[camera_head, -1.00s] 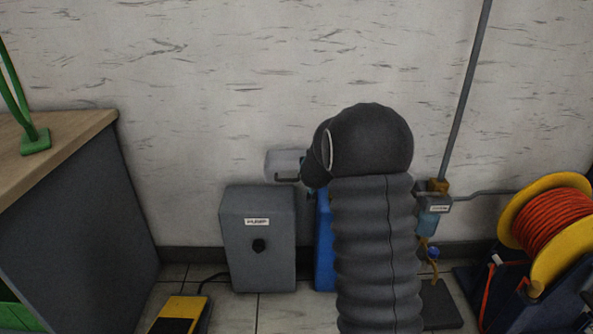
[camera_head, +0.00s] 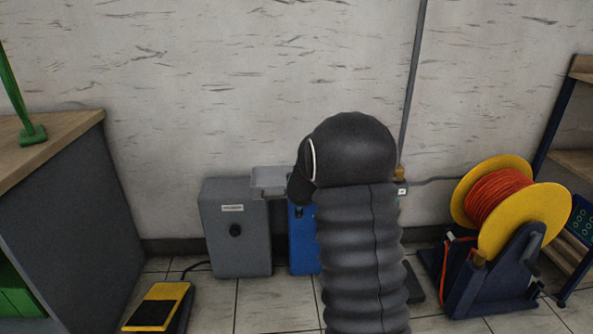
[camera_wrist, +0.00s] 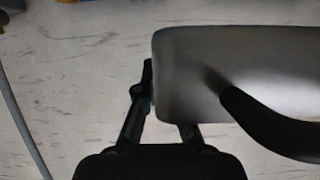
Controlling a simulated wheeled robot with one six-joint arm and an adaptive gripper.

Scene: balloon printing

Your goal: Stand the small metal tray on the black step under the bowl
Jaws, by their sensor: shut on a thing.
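The small metal tray (camera_head: 268,180) shows in the head view as a light grey, shallow shape just left of my arm's dark, rounded end, above the grey box. In the wrist view the tray (camera_wrist: 185,70) is a grey, round-cornered panel at upper right, with a dark curved bar across it. My gripper (camera_wrist: 152,105) is shut on the tray at its near left part; one finger is partly behind it. In the head view my arm hides the gripper. I cannot make out the bowl or a clear black step.
A grey box (camera_head: 236,240) and a blue box (camera_head: 303,240) stand against the wall. A yellow pedal (camera_head: 158,307) lies on the floor. A dark slab (camera_head: 413,284) is partly hidden by my arm. A cable reel (camera_head: 510,205) stands right; a wooden-topped cabinet (camera_head: 60,150) is left.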

